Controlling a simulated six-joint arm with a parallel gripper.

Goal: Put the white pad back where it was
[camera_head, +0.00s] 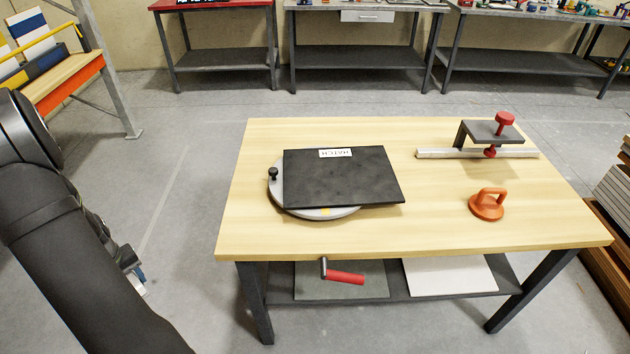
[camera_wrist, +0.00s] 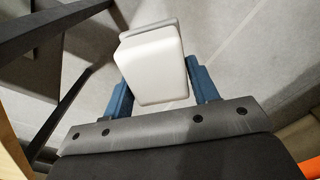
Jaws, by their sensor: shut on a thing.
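The white pad (camera_wrist: 152,66) is a block with rounded edges, seen in the wrist view between the two blue fingers of my gripper (camera_wrist: 160,77). My gripper is shut on it, and the pad sticks out past the fingertips. In the head view my gripper (camera_head: 139,278) is at the lower left, off the left side of the wooden table (camera_head: 420,229) and over the grey floor. There the arm hides most of it, and only a bit of blue and a pale edge show. Where the pad was before cannot be told.
On the table are a black hatch plate (camera_head: 345,180) on a round grey turntable (camera_head: 318,213), an orange suction lifter (camera_head: 486,206) and a red-knobbed clamp (camera_head: 497,130) on a rail. A red-handled crank (camera_head: 344,278) shows at the front. A rack (camera_head: 75,75) stands at the upper left.

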